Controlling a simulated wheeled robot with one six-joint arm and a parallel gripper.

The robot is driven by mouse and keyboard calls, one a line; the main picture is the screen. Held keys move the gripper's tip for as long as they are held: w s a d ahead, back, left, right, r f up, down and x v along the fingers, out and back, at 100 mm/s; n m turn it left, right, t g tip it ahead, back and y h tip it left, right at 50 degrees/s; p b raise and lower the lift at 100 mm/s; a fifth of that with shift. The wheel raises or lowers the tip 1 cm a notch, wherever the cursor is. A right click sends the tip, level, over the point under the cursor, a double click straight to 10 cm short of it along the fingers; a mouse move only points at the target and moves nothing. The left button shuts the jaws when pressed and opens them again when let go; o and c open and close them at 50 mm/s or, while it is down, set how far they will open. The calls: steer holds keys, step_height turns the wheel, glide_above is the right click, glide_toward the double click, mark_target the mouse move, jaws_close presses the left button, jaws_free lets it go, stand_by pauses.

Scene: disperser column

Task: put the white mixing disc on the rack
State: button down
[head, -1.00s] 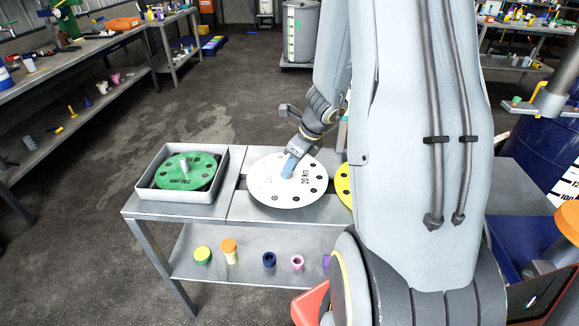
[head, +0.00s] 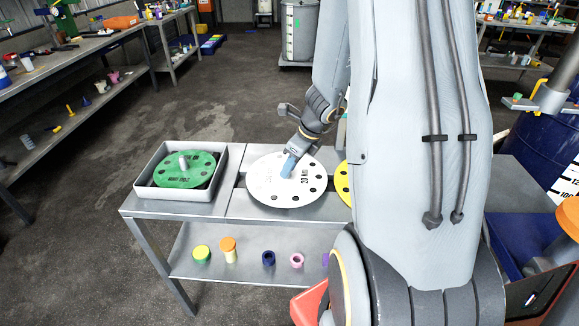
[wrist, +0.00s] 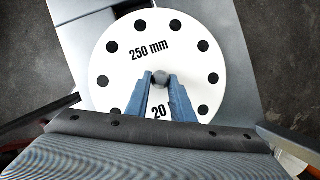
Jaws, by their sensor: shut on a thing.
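The white mixing disc (head: 266,186) lies flat over the rack on the metal table, with black holes around its rim and printed "20 mm" text. In the wrist view the disc (wrist: 120,75) also shows "250 mm". My gripper (head: 288,170) reaches down to the disc's middle. In the wrist view my gripper's blue fingers (wrist: 160,84) are shut on the grey central knob (wrist: 160,77) of the disc. Part of a dark rack slot (head: 241,183) shows beside the disc. The disc hides what is directly under it, so I cannot tell whether it touches the rack.
A green disc (head: 174,178) lies in a grey tray (head: 145,192) to the left. A yellow disc (head: 343,182) is partly hidden behind my arm on the right. Several small coloured containers stand on the lower shelf (head: 220,262). A workbench (head: 100,47) stands at far left.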

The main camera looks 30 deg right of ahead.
steer(key=shift+f+b, duration=0.65)
stand_by(0.7)
steer(key=c, duration=1.5)
jaws_free()
steer(key=shift+o, duration=0.2)
steer(key=p+v, duration=0.1)
steer(key=v, duration=0.6)
steer(key=shift+s+r+p, duration=0.2)
steer(key=shift+r+p, duration=0.1)
steer(key=shift+r, duration=0.05)
steer(key=s+a+r+n+g+h, duration=0.1)
steer(key=s+a+n, duration=0.5)
steer(key=n, duration=0.9)
steer(key=s+a+r+n+g+h, duration=0.1)
steer(key=s+a+n, duration=0.4)
steer(key=a+n, duration=0.6)
steer(key=r+n, duration=0.1)
steer(key=n, duration=0.3)
steer(key=shift+s+r+g, duration=0.35)
steer(key=shift+r+g, duration=0.05)
